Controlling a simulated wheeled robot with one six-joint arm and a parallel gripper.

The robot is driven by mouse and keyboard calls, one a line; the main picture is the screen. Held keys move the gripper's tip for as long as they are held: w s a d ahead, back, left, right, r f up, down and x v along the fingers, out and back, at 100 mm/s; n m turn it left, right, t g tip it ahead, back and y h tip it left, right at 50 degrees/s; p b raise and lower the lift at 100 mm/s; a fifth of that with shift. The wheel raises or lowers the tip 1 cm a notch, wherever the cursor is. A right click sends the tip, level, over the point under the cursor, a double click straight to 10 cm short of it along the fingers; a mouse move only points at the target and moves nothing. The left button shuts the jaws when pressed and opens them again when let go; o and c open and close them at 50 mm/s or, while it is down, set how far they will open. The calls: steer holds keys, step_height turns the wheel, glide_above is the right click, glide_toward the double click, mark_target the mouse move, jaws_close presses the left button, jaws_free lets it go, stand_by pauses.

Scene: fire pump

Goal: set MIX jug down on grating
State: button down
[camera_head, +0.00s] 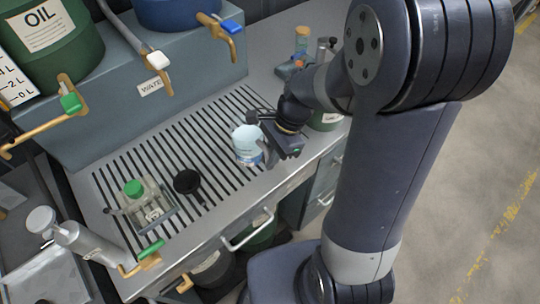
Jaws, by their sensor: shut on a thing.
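My gripper (284,142) is over the right part of the slotted grating (205,180). It is shut on a pale blue-white jug (247,146), which is upright at the gripper's left side. I cannot read its label or tell whether its base touches the grating. A clear squarish jug (151,205) with a green cap stands at the left end of the grating. It has a white label too small to read. The fingertips are partly hidden by the gripper's own body.
A black funnel (187,182) is beside the green-capped jug. The OIL drum (48,42) and blue drum (178,12) stand behind, with taps overhanging the grating. Small bottles (301,45) are at the back right.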

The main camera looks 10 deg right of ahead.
steer(key=c, duration=1.9)
jaws_free()
steer(key=shift+f, duration=0.15)
steer(key=o, duration=0.5)
steer(key=shift+c, duration=0.2)
steer(key=v, duration=1.2)
steer(key=shift+r, duration=0.25)
